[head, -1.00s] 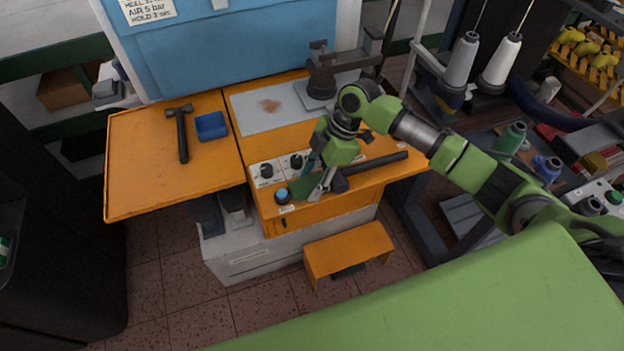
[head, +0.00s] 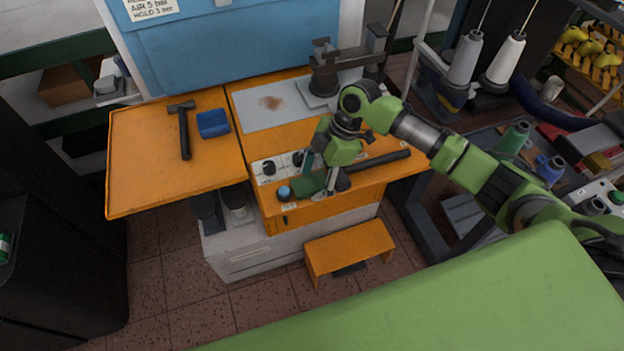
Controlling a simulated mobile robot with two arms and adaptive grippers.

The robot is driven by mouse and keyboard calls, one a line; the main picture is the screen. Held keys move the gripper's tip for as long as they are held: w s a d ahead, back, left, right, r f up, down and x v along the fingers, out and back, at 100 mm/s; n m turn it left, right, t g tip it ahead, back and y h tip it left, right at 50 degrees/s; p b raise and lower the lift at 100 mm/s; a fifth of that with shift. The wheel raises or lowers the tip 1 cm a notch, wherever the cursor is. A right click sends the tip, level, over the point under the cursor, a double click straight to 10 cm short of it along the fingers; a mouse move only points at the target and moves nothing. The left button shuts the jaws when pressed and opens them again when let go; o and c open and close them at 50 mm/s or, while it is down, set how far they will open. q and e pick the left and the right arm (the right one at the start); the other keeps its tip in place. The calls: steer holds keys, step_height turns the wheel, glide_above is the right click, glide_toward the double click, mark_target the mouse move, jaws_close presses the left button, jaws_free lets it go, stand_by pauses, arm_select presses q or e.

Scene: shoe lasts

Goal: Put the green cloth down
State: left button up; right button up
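The green cloth (head: 309,183) is a small dark green patch at the front of the orange machine table, beside the blue button. My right gripper (head: 319,175) comes in from the right and points down over the cloth. Its fingers look spread, one behind the cloth and one at its right side. Part of the cloth is hidden by the fingers, and I cannot tell if they still touch it. My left gripper is not in view.
A blue button (head: 284,193) and a panel with black knobs (head: 268,168) lie close by. A black bar (head: 378,161) lies to the right. A hammer (head: 184,130) and a blue tray (head: 213,124) rest on the left orange leaf (head: 140,165), which has free room.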

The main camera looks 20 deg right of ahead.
steer(key=b+v, duration=0.1)
steer(key=v, duration=1.2)
steer(key=shift+b, duration=0.3)
